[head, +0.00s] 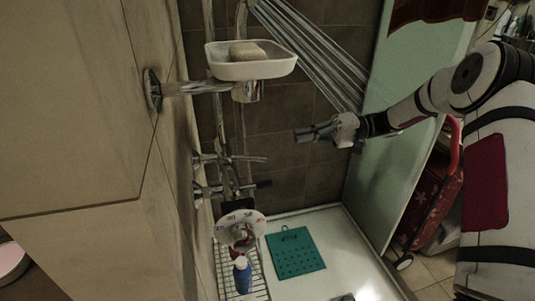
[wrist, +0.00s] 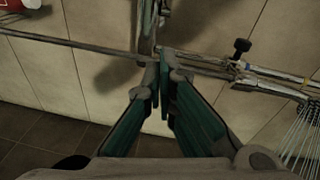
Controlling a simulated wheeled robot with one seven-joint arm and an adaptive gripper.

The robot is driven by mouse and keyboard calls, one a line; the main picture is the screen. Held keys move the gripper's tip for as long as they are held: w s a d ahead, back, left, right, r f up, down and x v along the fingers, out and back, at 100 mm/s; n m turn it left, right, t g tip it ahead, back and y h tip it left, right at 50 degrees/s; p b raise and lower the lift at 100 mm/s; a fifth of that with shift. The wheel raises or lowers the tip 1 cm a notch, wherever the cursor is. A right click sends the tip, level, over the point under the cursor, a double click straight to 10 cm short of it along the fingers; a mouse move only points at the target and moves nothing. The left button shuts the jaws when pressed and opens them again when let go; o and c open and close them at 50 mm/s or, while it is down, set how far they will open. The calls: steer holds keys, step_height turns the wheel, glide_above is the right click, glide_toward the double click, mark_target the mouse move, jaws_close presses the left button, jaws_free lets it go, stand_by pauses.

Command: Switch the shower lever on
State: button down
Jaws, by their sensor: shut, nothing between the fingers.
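The shower fixture is a chrome pipe column on the tiled wall. A slim chrome lever (head: 248,158) sticks out to the right from its mixer in the head view. A dark-ended handle (head: 262,184) sits just below it. In the wrist view, chrome pipework (wrist: 215,68) runs behind my fingertips, with a black knob (wrist: 242,46) up and to the right. My gripper (head: 300,135) is shut and empty, in the air to the right of and above the lever in the head view. In the wrist view my gripper (wrist: 160,64) overlaps the pipework; I cannot tell contact.
A white dish (head: 250,68) with soap (head: 247,51) juts out above the mixer. A wire rack (head: 224,275) with a blue bottle (head: 242,275) and a teal mat (head: 295,252) lie below. A pale green panel (head: 375,180) stands right.

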mark_target(245, 158)
steer(key=shift+w+d+r+y, duration=0.25)
steer(key=shift+w+d+y, duration=0.05)
steer(key=shift+d, duration=0.15)
steer(key=s+a+f+p, duration=0.1)
steer(key=s+a, duration=0.3)
steer(key=a, duration=0.6)
steer(key=shift+s+a+f+p, duration=0.2)
steer(key=shift+a+p, duration=0.2)
steer(key=shift+p, duration=0.4)
steer(key=shift+s+t, duration=0.1)
steer(key=shift+t, duration=0.3)
steer(key=shift+s+d+m+t+p, duration=0.1)
steer(key=shift+s+m+t+p, duration=0.2)
steer(key=shift+t+p, duration=0.3)
